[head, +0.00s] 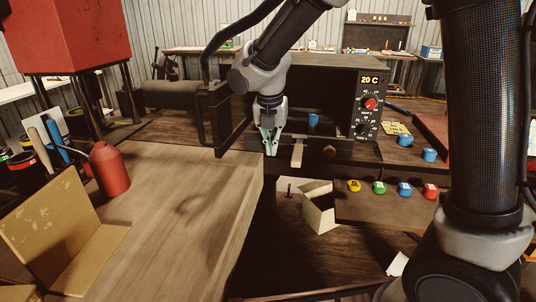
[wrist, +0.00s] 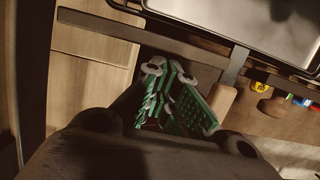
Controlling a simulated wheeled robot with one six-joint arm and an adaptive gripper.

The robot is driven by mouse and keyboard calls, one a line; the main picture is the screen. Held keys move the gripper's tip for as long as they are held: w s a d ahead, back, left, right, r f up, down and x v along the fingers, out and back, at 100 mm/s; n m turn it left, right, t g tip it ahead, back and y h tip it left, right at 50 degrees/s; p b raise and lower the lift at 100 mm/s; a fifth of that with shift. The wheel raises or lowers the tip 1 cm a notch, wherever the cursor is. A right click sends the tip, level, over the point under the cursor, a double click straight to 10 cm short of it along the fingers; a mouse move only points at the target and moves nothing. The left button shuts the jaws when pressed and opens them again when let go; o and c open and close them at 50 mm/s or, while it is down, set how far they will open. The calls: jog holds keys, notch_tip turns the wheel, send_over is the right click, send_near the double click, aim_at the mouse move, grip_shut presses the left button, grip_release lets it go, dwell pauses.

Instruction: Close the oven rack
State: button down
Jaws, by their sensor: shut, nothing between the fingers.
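The oven (head: 310,75) stands at the back of the workbench, its dial panel reading 20 C. Its dark door (head: 232,112) hangs open to the left. The oven rack's pale wooden handle (head: 297,153) projects toward me at the oven's front. How far the rack is out is hard to tell.
A wooden table (head: 190,190) fills the left front, with a red bottle (head: 109,168) and an open cardboard box (head: 65,235). A small blue object (head: 313,120) is at the oven opening. A small open box (head: 319,207) lies below the oven.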

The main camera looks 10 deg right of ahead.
jog(key=w+d, duration=0.1)
jog(key=w, duration=0.3)
jog(key=w+d, duration=0.2)
jog(key=w, duration=0.3)
jog(key=w+d, duration=0.1)
jog(key=w, duration=0.3)
jog(key=shift+w+d, duration=0.2)
jog(key=shift+w, duration=0.1)
jog(key=shift+w+r, duration=0.1)
jog(key=shift+w, duration=0.1)
